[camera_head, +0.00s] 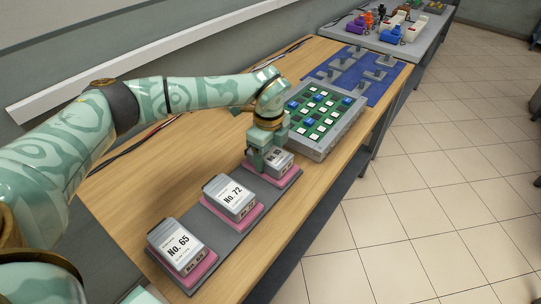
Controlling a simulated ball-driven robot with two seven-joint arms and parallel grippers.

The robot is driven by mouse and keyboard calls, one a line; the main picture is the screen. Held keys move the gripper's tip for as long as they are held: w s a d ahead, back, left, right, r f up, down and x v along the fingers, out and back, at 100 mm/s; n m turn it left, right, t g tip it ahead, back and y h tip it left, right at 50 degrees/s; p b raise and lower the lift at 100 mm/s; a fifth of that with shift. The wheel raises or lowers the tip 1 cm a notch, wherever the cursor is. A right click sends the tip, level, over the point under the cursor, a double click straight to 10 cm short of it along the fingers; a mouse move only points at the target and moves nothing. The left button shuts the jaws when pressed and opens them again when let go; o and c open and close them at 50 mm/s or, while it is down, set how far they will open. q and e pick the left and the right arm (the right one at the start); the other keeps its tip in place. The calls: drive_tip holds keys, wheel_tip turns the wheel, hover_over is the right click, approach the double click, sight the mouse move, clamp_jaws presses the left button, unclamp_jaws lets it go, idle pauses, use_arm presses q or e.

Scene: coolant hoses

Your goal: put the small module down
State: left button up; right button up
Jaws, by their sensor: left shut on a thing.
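My left gripper (262,158) is shut on a small grey module (279,161) with a white label. The module is at the far end of a dark grey tray (220,233), over a pink pad (272,174). The fingers and wrist hide part of the module, and I cannot tell whether it touches the pad. Two like modules sit on pink pads on the same tray: one marked No. 72 (234,197) in the middle and one marked No. 65 (174,246) at the near end. My right gripper is not in view.
Behind the tray stands a grey box (315,152) with a green board of blue and white blocks. Beyond it is a blue mat (382,88) with grey fixtures. The wooden table (140,187) is bare left of the tray. A farther table holds coloured items.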

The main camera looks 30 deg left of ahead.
sight(269, 153)
use_arm(q)
drive_tip(key=shift+r, duration=0.15)
drive_tip(key=o, duration=1.4)
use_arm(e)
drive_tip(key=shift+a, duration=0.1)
use_arm(q)
drive_tip(key=shift+r, duration=0.15)
wheel_tip(269, 153, up, 12)
drive_tip(key=p, duration=0.4)
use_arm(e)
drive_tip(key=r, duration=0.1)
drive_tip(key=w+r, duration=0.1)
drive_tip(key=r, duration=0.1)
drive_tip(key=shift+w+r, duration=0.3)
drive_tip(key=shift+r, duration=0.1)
use_arm(q)
drive_tip(key=shift+f, duration=0.2)
